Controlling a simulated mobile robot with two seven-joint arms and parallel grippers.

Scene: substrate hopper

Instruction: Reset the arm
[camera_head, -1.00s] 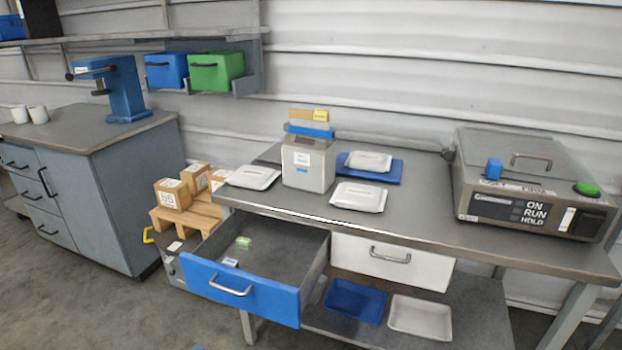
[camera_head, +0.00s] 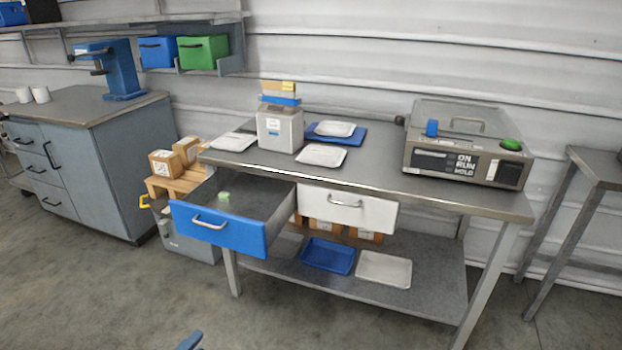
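Neither of my grippers can be made out in the head view. A small blue piece (camera_head: 190,340) shows at the bottom edge, cut off by the frame; I cannot tell what it belongs to. The blue-fronted drawer (camera_head: 218,229) of the steel workbench (camera_head: 390,181) stands pulled out, with a small green item (camera_head: 224,197) inside. The white-fronted drawer (camera_head: 347,207) beside it is shut.
On the bench are a grey hopper box (camera_head: 280,130), white trays (camera_head: 321,155) and a lidded machine (camera_head: 468,148). A blue tray (camera_head: 328,256) and white tray (camera_head: 384,269) lie on the lower shelf. A grey cabinet (camera_head: 100,180) stands left. The floor in front is clear.

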